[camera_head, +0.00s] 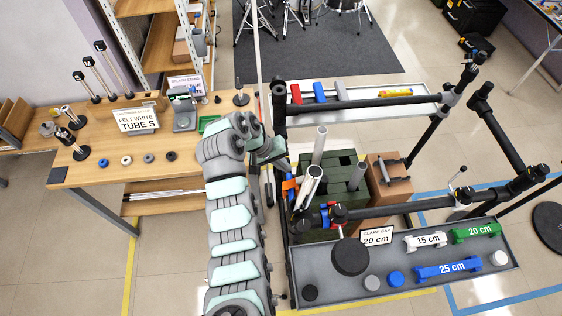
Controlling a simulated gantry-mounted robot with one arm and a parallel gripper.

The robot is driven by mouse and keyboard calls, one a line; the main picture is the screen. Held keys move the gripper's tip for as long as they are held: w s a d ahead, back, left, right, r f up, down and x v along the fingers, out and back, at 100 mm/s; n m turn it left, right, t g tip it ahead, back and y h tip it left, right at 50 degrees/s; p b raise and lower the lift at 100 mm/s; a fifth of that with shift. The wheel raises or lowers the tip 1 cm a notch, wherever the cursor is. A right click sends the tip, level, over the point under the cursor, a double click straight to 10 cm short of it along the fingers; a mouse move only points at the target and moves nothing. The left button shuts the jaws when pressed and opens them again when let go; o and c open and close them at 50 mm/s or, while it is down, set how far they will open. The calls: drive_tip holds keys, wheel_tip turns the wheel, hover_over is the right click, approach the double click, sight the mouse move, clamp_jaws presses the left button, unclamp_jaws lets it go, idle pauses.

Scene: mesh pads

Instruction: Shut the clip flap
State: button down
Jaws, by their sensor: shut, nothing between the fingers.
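My arm reaches up from the bottom centre and bends right at its top. My gripper (282,163) is at its end, shut and empty, beside the left upright of the black tube frame (279,115). An orange part (290,187) sits on the frame just below my gripper. A red and blue clamp (334,214) is on the lower front bar. I cannot tell for certain which part is the clip flap, or whether it is open; it is too small or hidden here.
A wooden table (100,172) with stands and a sign is at left. A grey tray (330,293) with coloured blocks lies in front at right. A white tray (360,92) is behind the bars. Light tubes (320,145) rise from a dark green crate (340,163) inside the frame.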

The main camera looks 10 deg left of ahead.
sight(300, 179)
drive_tip(key=x, duration=0.9)
drive_tip(key=shift+w+r+p, duration=0.1)
drive_tip(key=shift+p, duration=0.3)
